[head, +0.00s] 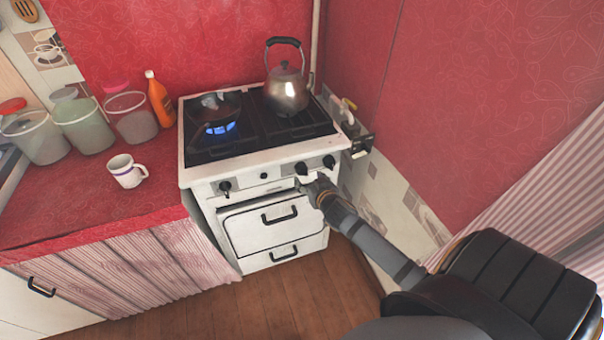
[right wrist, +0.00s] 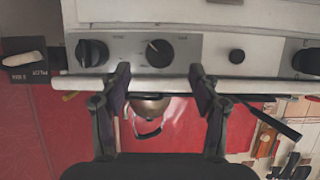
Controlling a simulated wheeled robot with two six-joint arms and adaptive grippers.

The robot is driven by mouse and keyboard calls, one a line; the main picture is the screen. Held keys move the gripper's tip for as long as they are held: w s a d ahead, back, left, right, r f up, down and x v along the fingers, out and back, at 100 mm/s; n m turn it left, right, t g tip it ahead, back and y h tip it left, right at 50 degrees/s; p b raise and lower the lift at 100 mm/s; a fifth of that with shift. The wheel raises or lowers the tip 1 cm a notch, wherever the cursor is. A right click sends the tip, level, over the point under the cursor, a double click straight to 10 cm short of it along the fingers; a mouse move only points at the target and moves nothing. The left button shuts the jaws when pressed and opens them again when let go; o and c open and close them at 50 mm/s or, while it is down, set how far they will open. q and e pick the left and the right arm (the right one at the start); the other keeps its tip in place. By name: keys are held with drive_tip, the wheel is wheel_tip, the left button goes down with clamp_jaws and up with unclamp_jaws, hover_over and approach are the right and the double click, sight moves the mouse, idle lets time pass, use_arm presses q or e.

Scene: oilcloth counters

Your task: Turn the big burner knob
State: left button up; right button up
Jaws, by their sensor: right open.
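The white stove has a front panel (head: 280,174) with black round knobs. One knob (head: 225,187) is at the left, one (head: 301,168) right of centre and one (head: 329,161) at the right end. No readable label tells which is the big burner's. My right gripper (head: 312,184) is open and empty at the panel's right half. In the right wrist view, which is upside down, its fingertips (right wrist: 160,71) point at the panel, with the right-of-centre knob (right wrist: 159,53) lined up between them. They look short of it; contact cannot be told. My left gripper is not in view.
A dark pan (head: 216,107) sits over a blue flame at the left burner. A steel kettle (head: 287,90) stands at the back right. A mug (head: 126,171), an orange bottle (head: 160,99) and jars stand on the left counter. The wall is close on the right.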

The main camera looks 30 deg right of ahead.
sight(304, 173)
drive_tip(key=x, duration=0.5)
drive_tip(key=shift+w+d+f, duration=0.1)
drive_tip(key=shift+w+f, duration=0.2)
drive_tip(key=shift+w, duration=0.25)
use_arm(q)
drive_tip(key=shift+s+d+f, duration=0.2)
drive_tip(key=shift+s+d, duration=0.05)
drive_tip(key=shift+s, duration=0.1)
use_arm(e)
drive_tip(key=c, duration=1.2)
drive_tip(key=shift+o, duration=0.2)
